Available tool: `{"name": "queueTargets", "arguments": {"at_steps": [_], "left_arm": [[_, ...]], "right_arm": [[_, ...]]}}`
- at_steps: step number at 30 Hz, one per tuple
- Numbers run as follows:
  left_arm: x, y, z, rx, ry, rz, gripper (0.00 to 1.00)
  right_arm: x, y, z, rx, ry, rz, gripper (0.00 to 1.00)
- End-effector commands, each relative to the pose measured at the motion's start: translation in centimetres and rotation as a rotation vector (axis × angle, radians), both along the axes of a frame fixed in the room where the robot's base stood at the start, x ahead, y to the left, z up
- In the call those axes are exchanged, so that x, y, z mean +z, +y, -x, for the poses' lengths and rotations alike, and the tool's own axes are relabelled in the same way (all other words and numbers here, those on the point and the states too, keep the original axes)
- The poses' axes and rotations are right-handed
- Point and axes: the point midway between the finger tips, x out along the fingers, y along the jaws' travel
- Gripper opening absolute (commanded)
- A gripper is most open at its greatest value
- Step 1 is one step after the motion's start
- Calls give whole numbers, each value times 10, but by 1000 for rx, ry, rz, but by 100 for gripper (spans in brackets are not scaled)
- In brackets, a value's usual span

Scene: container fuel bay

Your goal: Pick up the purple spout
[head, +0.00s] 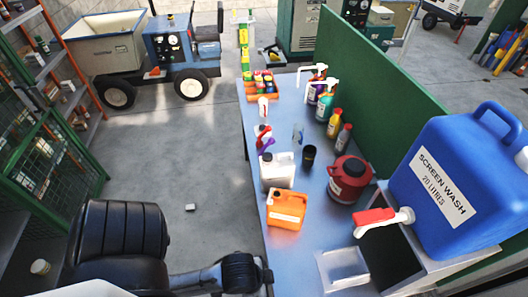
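The small purple spout (266,146) is on the grey bench (256,206), near its left edge. It is just beyond the white jerrycan (278,171) and close to a small white item with red on it (263,132). I cannot tell whether they touch. Parts of my arm show at the lower left, ending in a black joint near the bench's near left corner, well short of the spout. No fingers of either gripper show.
An orange jerrycan (287,209), a black cup (309,156) and a dark red can (348,179) stand on the bench. Bottles (334,123) line the green panel (372,85). A large blue screen wash container (450,180) is at the right. A clear tray (342,268) lies at the front.

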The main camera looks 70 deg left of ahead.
Motion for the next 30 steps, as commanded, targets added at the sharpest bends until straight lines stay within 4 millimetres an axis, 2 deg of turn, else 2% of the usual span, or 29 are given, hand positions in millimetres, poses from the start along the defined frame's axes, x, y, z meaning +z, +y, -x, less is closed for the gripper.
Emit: {"name": "queueTargets", "arguments": {"at_steps": [5,21,27,30], "left_arm": [[0,0,0,0,0,0,100],[0,0,0,0,0,0,51],[0,0,0,0,-1,0,51],[8,0,-9,0,-21,-1,51]], "right_arm": [[0,0,0,1,0,0,100],[0,-3,0,7,0,11,100],[0,-3,0,5,0,9,100],[4,-2,0,5,0,7,100]]}}
